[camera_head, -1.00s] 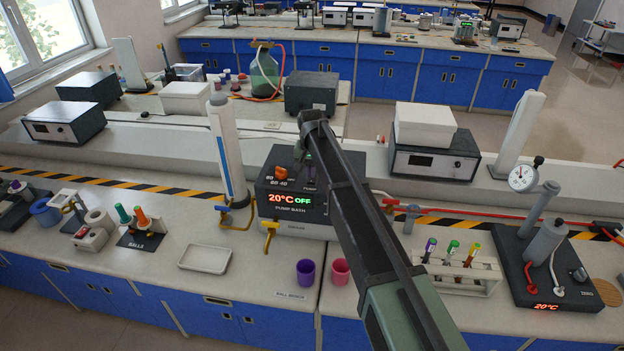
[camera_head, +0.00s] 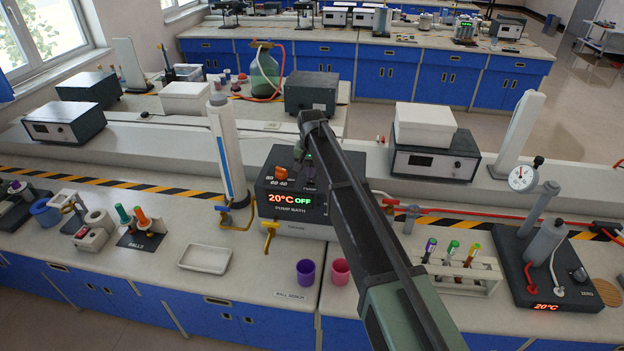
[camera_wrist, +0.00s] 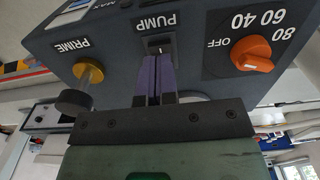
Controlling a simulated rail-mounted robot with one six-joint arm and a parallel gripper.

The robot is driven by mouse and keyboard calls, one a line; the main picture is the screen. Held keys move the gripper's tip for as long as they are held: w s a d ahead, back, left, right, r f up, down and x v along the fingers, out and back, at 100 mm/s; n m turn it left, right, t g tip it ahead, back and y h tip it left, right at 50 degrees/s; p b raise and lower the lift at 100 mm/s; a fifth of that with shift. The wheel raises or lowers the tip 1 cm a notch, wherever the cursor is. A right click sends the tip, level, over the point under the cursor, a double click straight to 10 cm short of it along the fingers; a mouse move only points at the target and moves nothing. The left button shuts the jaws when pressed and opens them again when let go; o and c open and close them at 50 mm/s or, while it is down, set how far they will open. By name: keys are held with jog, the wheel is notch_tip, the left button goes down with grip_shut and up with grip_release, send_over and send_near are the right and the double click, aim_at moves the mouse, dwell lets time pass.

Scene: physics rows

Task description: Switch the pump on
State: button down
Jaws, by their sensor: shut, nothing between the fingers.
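The pump bath (camera_head: 268,212) is a dark box on the near bench, with a lit display (camera_head: 290,199) reading 20°C and OFF. In the wrist view its panel (camera_wrist: 205,60) is upside down. The PUMP switch (camera_wrist: 157,46) sits beside the PUMP label, mostly hidden by my fingertips. My gripper (camera_wrist: 158,57) is shut and empty, its purple fingers at the switch; whether they touch it I cannot tell. In the head view my gripper (camera_head: 310,172) is over the box's top, partly behind my arm.
An orange knob (camera_wrist: 253,54) marked OFF, 40, 60, 80 is on one side of the switch. A tall white cylinder (camera_head: 229,150) stands left of the bath. Purple (camera_head: 306,272) and pink (camera_head: 340,271) cups stand in front.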

aim_at(311, 182)
jog(key=shift+f+b, duration=1.25)
dwell(0.7)
jog(key=shift+r, duration=0.15)
notch_tip(311, 182, up, 7)
jog(key=p, duration=0.7)
jog(key=s+d+f+b, duration=0.3)
jog(key=s+d, duration=0.4)
jog(key=s, duration=0.4)
jog(key=s+d+f+b, duration=0.3)
jog(key=s+d, duration=0.5)
jog(key=s, duration=0.4)
jog(key=s+d+f+n+b, duration=0.1)
jog(key=s+d+f+b, duration=0.3)
jog(key=s+d, duration=0.4)
jog(key=s, duration=0.3)
jog(key=shift+s, duration=0.3)
